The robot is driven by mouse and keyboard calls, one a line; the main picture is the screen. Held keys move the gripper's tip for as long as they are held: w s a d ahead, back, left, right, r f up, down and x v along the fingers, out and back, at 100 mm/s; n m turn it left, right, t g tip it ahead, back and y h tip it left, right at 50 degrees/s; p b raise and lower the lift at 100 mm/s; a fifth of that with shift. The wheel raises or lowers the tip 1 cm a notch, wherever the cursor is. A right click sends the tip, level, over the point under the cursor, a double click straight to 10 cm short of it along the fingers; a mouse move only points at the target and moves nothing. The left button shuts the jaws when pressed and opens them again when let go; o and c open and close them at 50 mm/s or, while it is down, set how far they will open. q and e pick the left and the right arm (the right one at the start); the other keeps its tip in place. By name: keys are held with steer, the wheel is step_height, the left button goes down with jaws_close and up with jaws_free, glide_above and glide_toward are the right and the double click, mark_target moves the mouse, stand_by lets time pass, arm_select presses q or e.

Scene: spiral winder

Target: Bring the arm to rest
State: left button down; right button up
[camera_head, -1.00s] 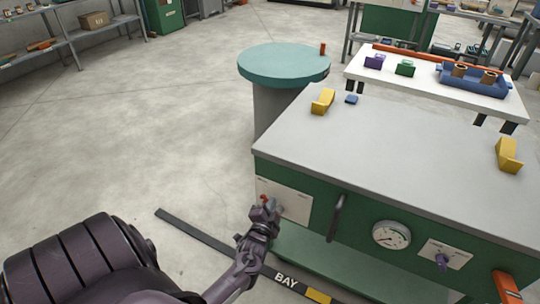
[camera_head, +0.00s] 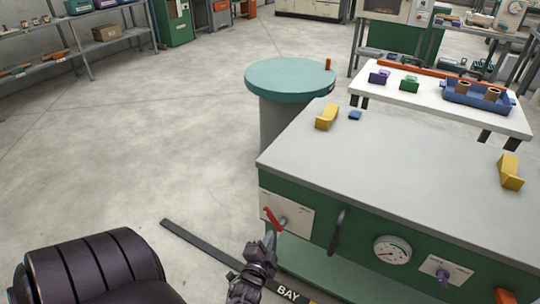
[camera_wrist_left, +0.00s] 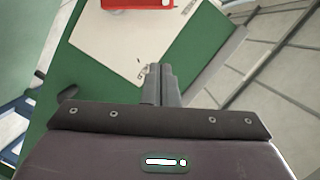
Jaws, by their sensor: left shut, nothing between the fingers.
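My left gripper (camera_head: 269,238) is low in the head view, just below a red lever (camera_head: 272,217) on a white plate (camera_head: 297,213) on the green front of the machine (camera_head: 363,185). In the left wrist view the fingers (camera_wrist_left: 159,72) are together with nothing between them. The white plate (camera_wrist_left: 138,45) shows beyond them, and a red part (camera_wrist_left: 137,4) is at the top edge, apart from the fingertips. My right gripper is in neither view.
A dark handle (camera_head: 337,231), a gauge (camera_head: 392,250) and a purple knob (camera_head: 442,274) are right of the plate. A teal-topped round stand (camera_head: 290,75) is behind the machine. Open floor (camera_head: 130,150) lies to the left, with a dark strip (camera_head: 195,248) on it.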

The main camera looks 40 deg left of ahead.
arm_select(q)
steer(key=s+d+f+n+g+h+p, duration=0.1)
steer(key=s+d+f+g+h, duration=0.3)
steer(key=f, duration=0.6)
steer(key=s+d+f+n+g+h+p, duration=0.1)
steer(key=s+d+f+g+p, duration=0.1)
steer(key=s+d+f, duration=0.55)
steer(key=s+d+f+n+g+h+p, duration=0.1)
steer(key=s+f+g, duration=0.3)
steer(key=s, duration=0.6)
steer(key=s+d+f+n+g+h, duration=0.1)
steer(key=s+f+g, duration=0.3)
steer(key=s+f, duration=0.5)
steer(key=shift+s+d+p, duration=0.3)
steer(key=shift+s+p, duration=0.1)
steer(key=shift+s, duration=0.85)
